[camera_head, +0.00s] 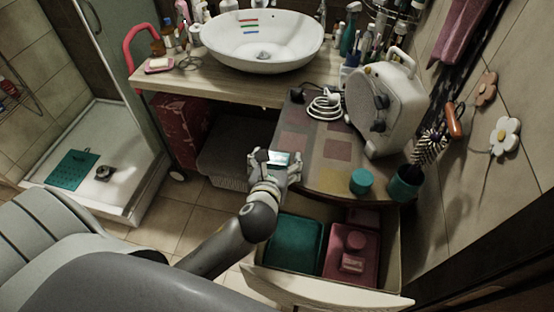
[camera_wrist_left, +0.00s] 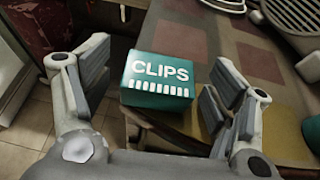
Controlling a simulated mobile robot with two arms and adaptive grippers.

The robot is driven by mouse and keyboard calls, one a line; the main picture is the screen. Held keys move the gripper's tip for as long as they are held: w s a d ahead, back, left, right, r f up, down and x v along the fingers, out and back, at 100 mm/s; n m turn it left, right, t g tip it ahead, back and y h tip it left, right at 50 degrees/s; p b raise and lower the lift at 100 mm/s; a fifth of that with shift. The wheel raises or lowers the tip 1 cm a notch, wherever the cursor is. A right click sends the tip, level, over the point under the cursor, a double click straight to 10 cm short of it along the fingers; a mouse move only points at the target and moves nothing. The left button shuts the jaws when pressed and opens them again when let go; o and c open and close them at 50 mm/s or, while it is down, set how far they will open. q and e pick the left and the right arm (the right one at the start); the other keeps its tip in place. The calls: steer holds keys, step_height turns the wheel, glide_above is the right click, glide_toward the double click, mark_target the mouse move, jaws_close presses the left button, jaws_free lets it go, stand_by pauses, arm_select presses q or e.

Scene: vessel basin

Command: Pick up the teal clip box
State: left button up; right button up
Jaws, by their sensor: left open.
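The teal clip box (camera_wrist_left: 158,82), with white "CLIPS" lettering on its pale-lit top, sits at the edge of the patterned counter (camera_head: 310,135). In the left wrist view my left gripper (camera_wrist_left: 155,100) is open, with one finger on each side of the box and visible gaps between. In the head view my left gripper (camera_head: 273,160) is at the counter's left edge and the box (camera_head: 279,158) shows between its fingers, partly hidden. My right gripper is not in view.
A white heater-like appliance (camera_head: 385,105), a coiled white cable (camera_head: 325,104), a teal jar (camera_head: 361,181) and a teal cup (camera_head: 405,183) stand on the counter. Below, an open drawer (camera_head: 330,288) holds teal and pink boxes. A white basin (camera_head: 263,45) is behind.

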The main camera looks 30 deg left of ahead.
mark_target(276, 161)
arm_select(q)
steer(key=shift+s, duration=0.1)
steer(key=shift+c, duration=0.2)
steer(key=c, duration=1)
steer(key=shift+c, duration=0.3)
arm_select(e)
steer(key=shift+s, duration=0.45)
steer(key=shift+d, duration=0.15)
arm_select(q)
steer(key=shift+r, duration=0.15)
steer(key=shift+r, duration=0.2)
step_height(276, 161, up, 2)
steer(key=shift+r, duration=0.25)
steer(key=s+a+r+p, duration=0.7)
steer(key=s+r+p, duration=0.1)
steer(key=s+r, duration=0.2)
steer(key=shift+s+a+p, duration=0.25)
steer(key=shift+s+p, duration=0.05)
steer(key=shift+s, duration=0.6)
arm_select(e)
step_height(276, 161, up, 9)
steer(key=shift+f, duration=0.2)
